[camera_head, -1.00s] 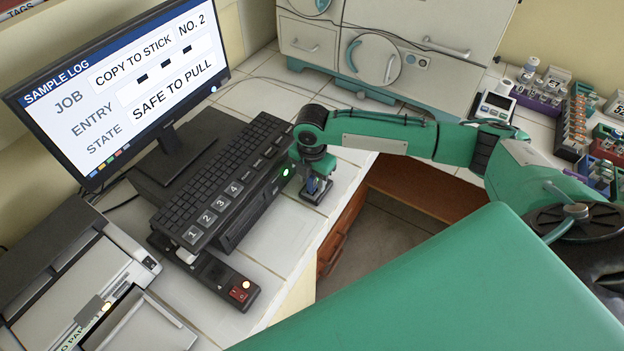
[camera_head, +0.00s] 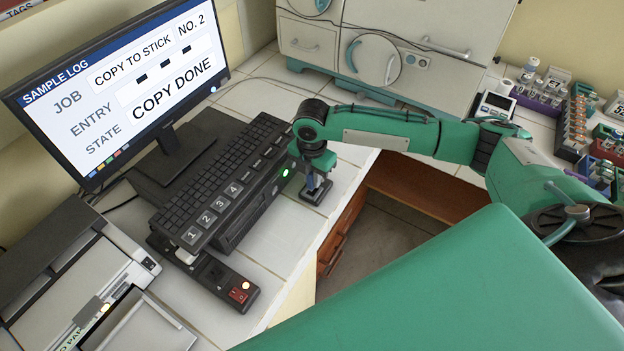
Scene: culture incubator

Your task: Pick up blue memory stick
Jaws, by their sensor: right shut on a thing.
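The blue memory stick (camera_head: 311,183) shows as a small blue patch at the jaws of my right gripper (camera_head: 316,182). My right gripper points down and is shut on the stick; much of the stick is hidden. Right below it is a small dark stand or pad (camera_head: 315,194) on the white tiled counter; I cannot tell whether the stick touches it. The monitor (camera_head: 130,85) reads "COPY TO STICK NO. 2" and "STATE COPY DONE". The computer box (camera_head: 250,212) with a green light is just left of the gripper. My left gripper is not in view.
The incubator (camera_head: 440,70) stands behind; vial racks (camera_head: 575,125) fill the right counter.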

